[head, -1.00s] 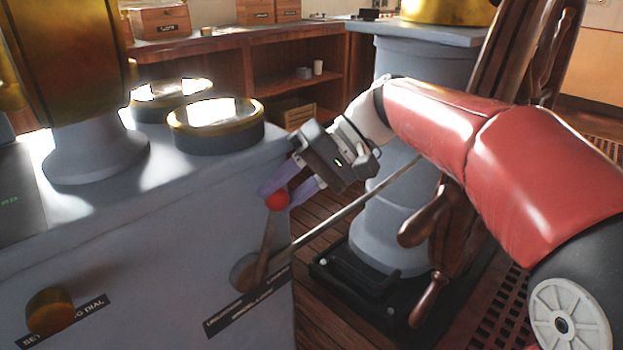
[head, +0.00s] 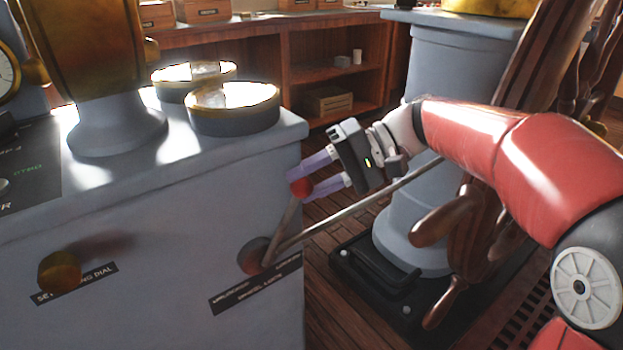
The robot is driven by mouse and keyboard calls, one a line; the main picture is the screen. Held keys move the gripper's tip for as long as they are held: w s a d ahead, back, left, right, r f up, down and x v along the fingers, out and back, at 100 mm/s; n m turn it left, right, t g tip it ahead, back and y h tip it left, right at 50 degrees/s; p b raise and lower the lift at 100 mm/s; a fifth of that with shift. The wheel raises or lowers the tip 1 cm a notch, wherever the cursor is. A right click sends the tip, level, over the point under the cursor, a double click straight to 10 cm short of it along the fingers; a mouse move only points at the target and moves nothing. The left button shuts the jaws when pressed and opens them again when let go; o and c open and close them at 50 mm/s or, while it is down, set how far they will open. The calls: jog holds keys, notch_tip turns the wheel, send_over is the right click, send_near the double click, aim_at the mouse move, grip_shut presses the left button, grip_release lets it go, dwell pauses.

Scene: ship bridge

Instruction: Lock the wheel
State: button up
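The wheel lock lever (head: 284,222) is a thin rod on the side of the grey console, rising from a round pivot (head: 254,256) and leaning right. Its red knob (head: 301,187) sits at the top end. My gripper (head: 301,184) comes in from the right, its two purple fingers on either side of the knob, and looks shut on it. A black label plate (head: 257,289) reading "wheel lock" is below the pivot; its upper words are blurred. The wooden ship's wheel (head: 500,150) stands at right, partly hidden by my arm.
A long metal rod (head: 345,213) runs from near the pivot to the upper right, below my gripper. A brass knob (head: 60,271) is on the console's left side. The grey wheel pedestal (head: 440,85) stands behind my arm. Wooden shelves (head: 330,75) are at the back.

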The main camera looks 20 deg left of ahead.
jog(key=o, duration=0.4)
jog(key=shift+f, duration=0.1)
jog(key=shift+w, duration=0.1)
jog(key=v, duration=0.8)
